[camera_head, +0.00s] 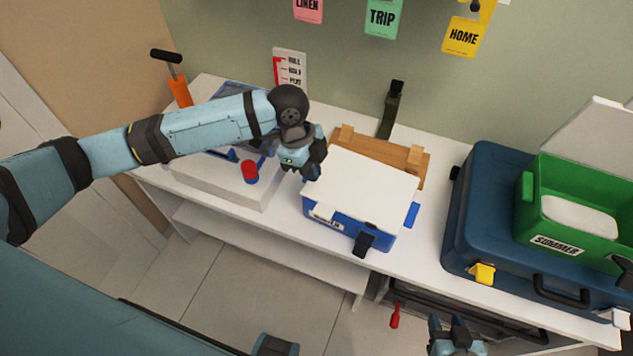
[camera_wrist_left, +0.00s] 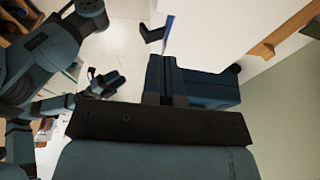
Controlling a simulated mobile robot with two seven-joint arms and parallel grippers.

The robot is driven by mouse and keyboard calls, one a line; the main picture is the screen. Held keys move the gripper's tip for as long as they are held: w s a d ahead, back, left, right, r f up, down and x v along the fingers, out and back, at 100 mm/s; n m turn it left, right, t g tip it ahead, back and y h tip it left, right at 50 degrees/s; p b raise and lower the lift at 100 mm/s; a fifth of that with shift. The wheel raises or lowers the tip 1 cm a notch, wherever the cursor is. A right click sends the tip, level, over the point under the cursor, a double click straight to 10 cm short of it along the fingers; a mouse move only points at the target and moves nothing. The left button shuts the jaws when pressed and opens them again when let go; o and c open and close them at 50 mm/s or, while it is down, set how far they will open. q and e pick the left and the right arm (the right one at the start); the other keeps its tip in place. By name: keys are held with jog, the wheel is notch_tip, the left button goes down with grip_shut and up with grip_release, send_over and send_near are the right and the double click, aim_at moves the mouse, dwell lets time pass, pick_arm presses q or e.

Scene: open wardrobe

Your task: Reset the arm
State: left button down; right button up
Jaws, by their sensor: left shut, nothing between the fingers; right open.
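My left arm reaches in from the left in the head view. Its gripper (camera_head: 313,170) is shut and empty, above the table by the left rear corner of a blue box with a white lid (camera_head: 370,183). In the left wrist view the left gripper's dark fingers (camera_wrist_left: 166,82) show close together. My right gripper (camera_head: 456,338) is at the bottom edge of the head view, in front of the table and partly cut off. It also shows in the left wrist view (camera_wrist_left: 106,82), with nothing seen in it.
A white table (camera_head: 425,252) carries a white unit with a red knob (camera_head: 250,171), a wooden piece (camera_head: 405,157) behind the box, and a blue suitcase (camera_head: 475,212). An open green box (camera_head: 545,220) sits on the suitcase. Tags hang on the wall.

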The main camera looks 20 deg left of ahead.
pick_arm(q)
jog(key=shift+a+r, duration=0.2)
jog(key=shift+r, duration=0.3)
jog(key=s+d+f+n+t+h+p, duration=0.3)
jog(key=s+d+f+n+t+h, duration=0.15)
jog(key=d+n, duration=0.3)
jog(key=s+a+f+n+t+y+p, duration=0.2)
jog(key=s+a+f+n+t+y, duration=0.2)
jog(key=s+a+n, duration=0.5)
jog(key=s+a+f+t, duration=0.1)
jog(key=s+f+t, duration=0.1)
jog(key=s+t, duration=0.1)
jog(key=shift+s+f+p, duration=0.2)
jog(key=shift+f+p, duration=0.05)
jog(key=shift+p, duration=0.15)
jog(key=shift+d+y, duration=0.1)
jog(key=shift+y, duration=0.15)
